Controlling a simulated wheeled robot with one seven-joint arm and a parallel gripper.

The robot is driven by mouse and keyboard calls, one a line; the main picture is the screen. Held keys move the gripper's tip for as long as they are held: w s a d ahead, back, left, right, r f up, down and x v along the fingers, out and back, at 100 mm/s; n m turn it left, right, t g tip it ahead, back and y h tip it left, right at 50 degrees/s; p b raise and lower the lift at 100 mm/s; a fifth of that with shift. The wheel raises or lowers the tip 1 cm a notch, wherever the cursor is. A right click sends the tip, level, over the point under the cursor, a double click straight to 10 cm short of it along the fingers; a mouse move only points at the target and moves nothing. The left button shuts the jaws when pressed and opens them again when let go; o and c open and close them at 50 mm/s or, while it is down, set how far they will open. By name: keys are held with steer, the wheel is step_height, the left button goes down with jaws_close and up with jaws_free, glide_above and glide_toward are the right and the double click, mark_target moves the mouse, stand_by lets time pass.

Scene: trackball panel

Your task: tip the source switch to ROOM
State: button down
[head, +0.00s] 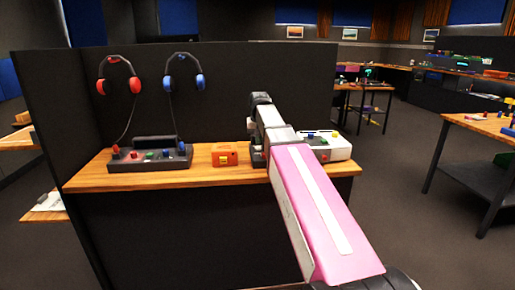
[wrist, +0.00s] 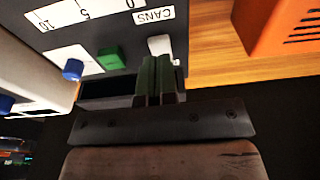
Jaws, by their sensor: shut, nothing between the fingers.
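In the wrist view, a dark panel (wrist: 110,35) carries a small white switch (wrist: 160,42) beside a label that reads CANS (wrist: 154,15). I see no ROOM label; the panel area under my fingers is hidden. My gripper (wrist: 157,62) is shut and empty, its greenish fingertips just at the near end of the white switch. I cannot tell whether they touch it. Which way the switch is tipped is not clear. In the head view my arm hides the gripper and most of this panel.
A green block-like control (wrist: 112,60) and a blue knob (wrist: 73,69) sit left of my fingers. An orange box (wrist: 285,28) stands on the wooden top at right. In the head view, a white device (head: 340,148) stands right of my arm and a dark headphone unit (head: 150,157) at left.

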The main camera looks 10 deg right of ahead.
mark_target(258, 148)
steer(key=shift+f, duration=1.3)
stand_by(0.9)
steer(key=shift+r, duration=3.55)
steer(key=shift+s, duration=0.1)
